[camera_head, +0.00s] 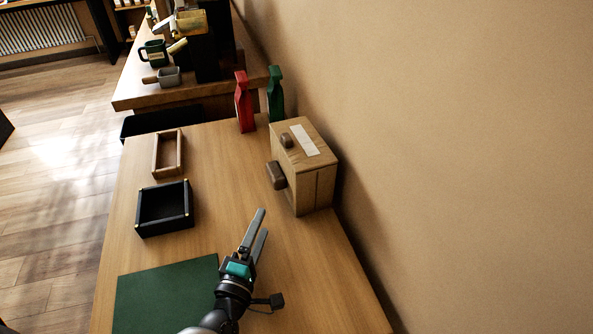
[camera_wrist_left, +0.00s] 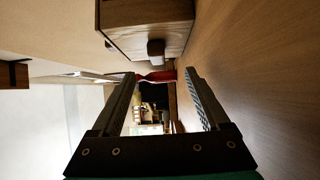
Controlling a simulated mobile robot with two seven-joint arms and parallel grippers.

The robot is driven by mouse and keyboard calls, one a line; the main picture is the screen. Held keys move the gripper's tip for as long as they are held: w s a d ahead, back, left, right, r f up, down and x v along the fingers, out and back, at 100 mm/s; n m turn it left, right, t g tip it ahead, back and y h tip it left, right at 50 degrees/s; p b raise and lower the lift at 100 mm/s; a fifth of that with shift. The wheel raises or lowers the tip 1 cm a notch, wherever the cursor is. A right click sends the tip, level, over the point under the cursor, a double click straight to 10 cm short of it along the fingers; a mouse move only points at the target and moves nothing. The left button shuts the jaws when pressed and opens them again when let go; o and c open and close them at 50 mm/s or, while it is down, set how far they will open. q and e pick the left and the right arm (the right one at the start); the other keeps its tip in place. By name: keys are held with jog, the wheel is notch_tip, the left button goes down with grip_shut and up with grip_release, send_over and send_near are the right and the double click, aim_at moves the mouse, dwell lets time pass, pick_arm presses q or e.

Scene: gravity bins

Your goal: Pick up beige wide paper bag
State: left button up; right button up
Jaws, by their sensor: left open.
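I cannot make out a beige wide paper bag in either view. My left gripper (camera_head: 262,222) is open and empty above the wooden table (camera_head: 225,180), in front of a wooden box. In the left wrist view its two fingers (camera_wrist_left: 162,73) stand apart with nothing held between them. A red bottle-shaped thing (camera_wrist_left: 158,77) shows beyond the fingertips there, out of their reach. My right gripper is in neither view.
The wooden box (camera_head: 318,188) with dark knobs stands by the wall. Behind it are red (camera_head: 243,105) and green (camera_head: 275,98) bottle-shaped things. A black tray (camera_head: 164,230), a brown tray (camera_head: 154,158) and a green mat (camera_head: 150,295) lie left. A cluttered second table (camera_head: 135,95) stands beyond.

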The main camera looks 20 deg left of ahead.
aim_at(274, 186)
pick_arm(q)
jog(key=w, duration=0.7)
jog(key=shift+w+a+b, duration=0.1)
jog(key=shift+a+b, duration=0.2)
jog(key=shift+b, duration=0.05)
jog(key=shift+w+a+r, duration=0.1)
jog(key=shift+w, duration=0.6)
jog(key=shift+w+a+r+b, duration=0.1)
jog(key=shift+w+a+b, duration=0.05)
jog(key=shift+w, duration=0.65)
jog(key=shift+w+a+r+b, duration=0.1)
jog(key=shift+w+a, duration=0.1)
jog(key=shift+w, duration=0.65)
jog(key=shift+w+a+r+b, duration=0.1)
jog(key=shift+w+a+b, duration=0.05)
jog(key=shift+w, duration=0.65)
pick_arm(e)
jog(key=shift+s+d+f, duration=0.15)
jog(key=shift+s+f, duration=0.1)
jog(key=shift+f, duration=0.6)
pick_arm(q)
jog(key=shift+c, duration=0.3)
grip_shut()
jog(key=shift+r, duration=0.15)
